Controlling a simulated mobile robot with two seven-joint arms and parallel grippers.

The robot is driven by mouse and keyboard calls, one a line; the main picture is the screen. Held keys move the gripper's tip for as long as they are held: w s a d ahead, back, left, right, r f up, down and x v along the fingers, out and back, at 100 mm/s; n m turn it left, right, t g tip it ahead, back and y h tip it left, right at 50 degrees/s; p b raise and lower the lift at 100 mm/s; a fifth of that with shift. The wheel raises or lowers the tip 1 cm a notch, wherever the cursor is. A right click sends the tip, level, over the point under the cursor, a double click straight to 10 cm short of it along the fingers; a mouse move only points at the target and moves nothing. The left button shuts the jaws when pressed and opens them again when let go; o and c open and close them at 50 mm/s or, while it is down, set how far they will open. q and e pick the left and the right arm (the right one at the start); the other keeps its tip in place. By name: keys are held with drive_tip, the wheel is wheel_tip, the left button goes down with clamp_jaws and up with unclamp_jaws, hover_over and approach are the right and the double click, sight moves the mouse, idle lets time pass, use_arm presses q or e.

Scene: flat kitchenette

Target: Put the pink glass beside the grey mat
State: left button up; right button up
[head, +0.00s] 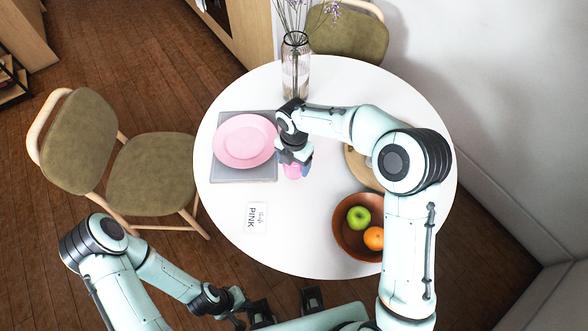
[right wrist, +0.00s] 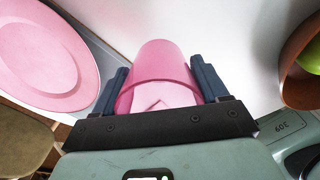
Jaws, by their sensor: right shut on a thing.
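The pink glass (head: 292,173) is just right of the grey mat (head: 230,177), partly hidden by my right gripper (head: 294,157). In the right wrist view the glass (right wrist: 158,68) sits between the two fingers of the right gripper (right wrist: 160,88), which is shut on it. I cannot tell whether its base touches the table. The mat lies flat on the white table with a pink plate (head: 244,141) on it. My left gripper (head: 286,305) is near the bottom of the head view, in front of the table, with its fingers apart and empty.
A brown bowl (head: 345,245) with a green apple and an orange stands at the right. A round wooden board (head: 354,163) is partly behind my right arm. A glass vase (head: 296,70) stands at the back. A card reading PINK (head: 256,218) lies in front; bare table surrounds it.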

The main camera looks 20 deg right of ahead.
sight(294, 170)
drive_tip(key=shift+f, duration=2.05)
drive_tip(key=shift+f, duration=0.15)
drive_tip(key=o, duration=1.2)
wheel_tip(294, 170, up, 12)
drive_tip(key=shift+p, duration=0.45)
